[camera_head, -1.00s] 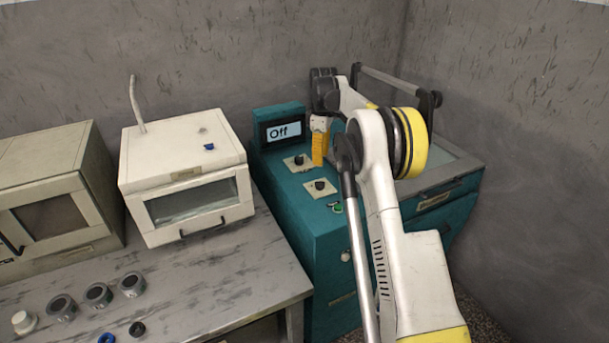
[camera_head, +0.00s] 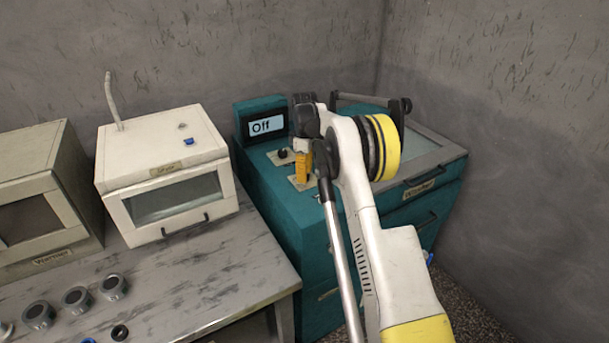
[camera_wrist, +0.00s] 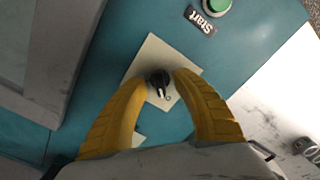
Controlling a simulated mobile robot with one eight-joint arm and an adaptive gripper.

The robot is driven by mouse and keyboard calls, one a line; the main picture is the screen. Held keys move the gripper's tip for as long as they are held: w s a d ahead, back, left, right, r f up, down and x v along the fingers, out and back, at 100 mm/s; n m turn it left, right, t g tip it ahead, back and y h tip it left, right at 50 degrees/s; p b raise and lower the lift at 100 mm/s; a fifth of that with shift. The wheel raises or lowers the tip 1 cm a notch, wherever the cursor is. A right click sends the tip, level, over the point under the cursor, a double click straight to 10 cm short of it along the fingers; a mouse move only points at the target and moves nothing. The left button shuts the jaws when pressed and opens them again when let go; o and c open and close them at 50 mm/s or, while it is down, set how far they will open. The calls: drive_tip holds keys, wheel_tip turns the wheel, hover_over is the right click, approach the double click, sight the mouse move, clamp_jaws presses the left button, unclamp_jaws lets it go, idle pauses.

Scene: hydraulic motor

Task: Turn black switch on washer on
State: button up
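The teal washer (camera_head: 300,215) stands right of the bench, and its display (camera_head: 265,124) reads "Off". My gripper (camera_head: 303,180) is over the front switch plate on the washer's top, its yellow finger hiding that switch in the head view. In the wrist view, a black switch (camera_wrist: 159,79) on a cream plate (camera_wrist: 151,55) lies between the two yellow fingertips of my gripper (camera_wrist: 160,77). The fingers are open, one on each side of it, with small gaps; contact cannot be told. A second black switch (camera_head: 285,154) sits farther back, near the display.
A green button (camera_wrist: 217,5) labelled "Start" (camera_wrist: 201,21) is beside the switch plate. The washer's glass lid (camera_head: 420,150) is at the right. A white oven-like box (camera_head: 165,180) and several dark round parts (camera_head: 76,297) are on the bench (camera_head: 215,270) at left.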

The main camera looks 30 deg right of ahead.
clamp_jaws()
drive_tip(key=shift+m, duration=0.4)
drive_tip(key=m+p, duration=0.1)
drive_tip(key=m, duration=0.1)
drive_tip(key=shift+m, duration=0.4)
drive_tip(key=m, duration=0.3)
drive_tip(key=shift+m+p, duration=0.3)
drive_tip(key=shift+p, duration=0.05)
drive_tip(key=m, duration=0.5)
drive_tip(key=shift+p, duration=0.35)
drive_tip(key=m, duration=0.5)
drive_tip(key=shift+m, duration=0.5)
